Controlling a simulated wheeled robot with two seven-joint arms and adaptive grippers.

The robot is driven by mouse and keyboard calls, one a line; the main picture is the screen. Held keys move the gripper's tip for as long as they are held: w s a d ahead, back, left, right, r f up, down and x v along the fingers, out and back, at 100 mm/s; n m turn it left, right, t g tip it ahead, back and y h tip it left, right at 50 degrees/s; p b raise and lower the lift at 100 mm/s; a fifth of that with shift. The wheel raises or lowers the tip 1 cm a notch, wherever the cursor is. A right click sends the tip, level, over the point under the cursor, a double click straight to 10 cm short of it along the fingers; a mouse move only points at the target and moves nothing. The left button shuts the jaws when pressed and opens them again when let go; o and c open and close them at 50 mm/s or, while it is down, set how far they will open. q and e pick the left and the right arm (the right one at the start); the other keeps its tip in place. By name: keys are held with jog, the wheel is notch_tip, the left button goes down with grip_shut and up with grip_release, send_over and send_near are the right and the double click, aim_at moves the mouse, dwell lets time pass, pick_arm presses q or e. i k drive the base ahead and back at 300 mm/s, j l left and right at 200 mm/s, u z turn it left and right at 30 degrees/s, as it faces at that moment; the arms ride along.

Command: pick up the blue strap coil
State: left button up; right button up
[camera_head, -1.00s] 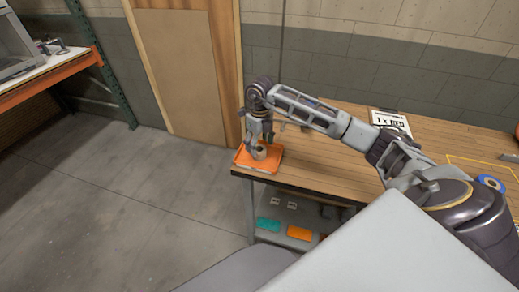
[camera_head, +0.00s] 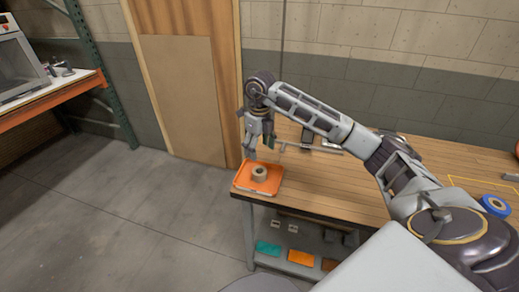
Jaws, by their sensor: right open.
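The blue strap coil (camera_head: 495,205) is a blue ring with a pale centre, lying on the wooden table at the far right of the view, just beyond my right arm's shoulder. My right gripper (camera_head: 260,152) points down at the table's left end, open and empty, just above an orange tray (camera_head: 243,181). A tan roll (camera_head: 260,173) sits in that tray, below the fingers and apart from them. The gripper is far from the blue coil. My left gripper is not in view.
The wooden table (camera_head: 310,180) has bare room between the tray and my arm. A yellow outline (camera_head: 470,182) marks its right part. A lower shelf holds a teal item (camera_head: 267,248) and orange items (camera_head: 301,257). A bench with a microwave (camera_head: 17,62) stands at left.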

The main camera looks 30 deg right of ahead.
aim_at(493, 207)
jog(key=z, duration=3.1)
